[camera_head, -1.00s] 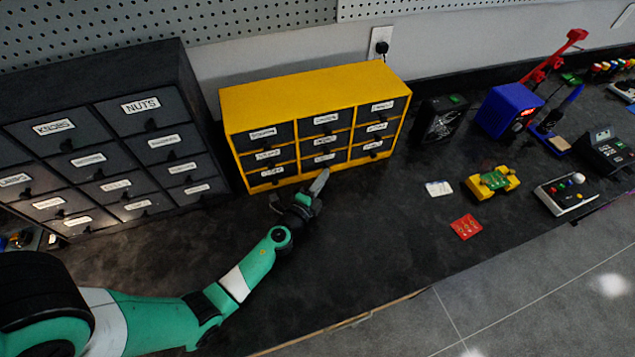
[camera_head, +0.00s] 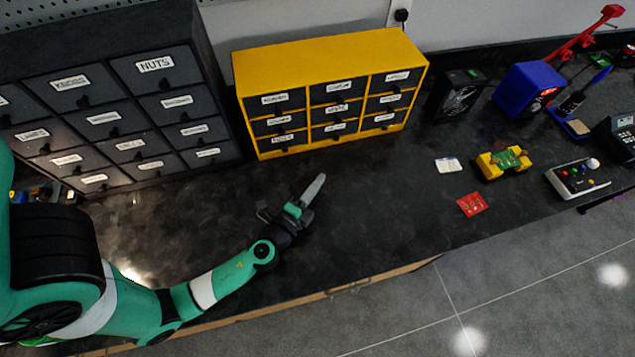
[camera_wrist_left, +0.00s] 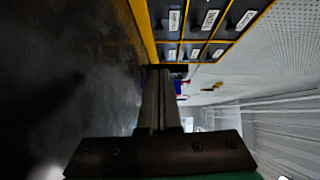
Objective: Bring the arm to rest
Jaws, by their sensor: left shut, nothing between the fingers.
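My left arm comes in from the lower left in the head view. Its gripper (camera_head: 309,192) is over the dark bench top, in front of the yellow drawer cabinet (camera_head: 330,60) and clear of it. The gripper is shut and empty. In the left wrist view the closed fingers (camera_wrist_left: 160,72) lie together, pointing past the yellow cabinet's drawers (camera_wrist_left: 198,38). My right gripper is not in view.
A dark drawer cabinet (camera_head: 212,75) stands at the left. To the right on the bench are a red packet (camera_head: 471,204), a white card (camera_head: 448,165), a yellow device (camera_head: 492,167), a joystick box (camera_head: 566,186) and a blue box (camera_head: 520,88). Bench around the gripper is clear.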

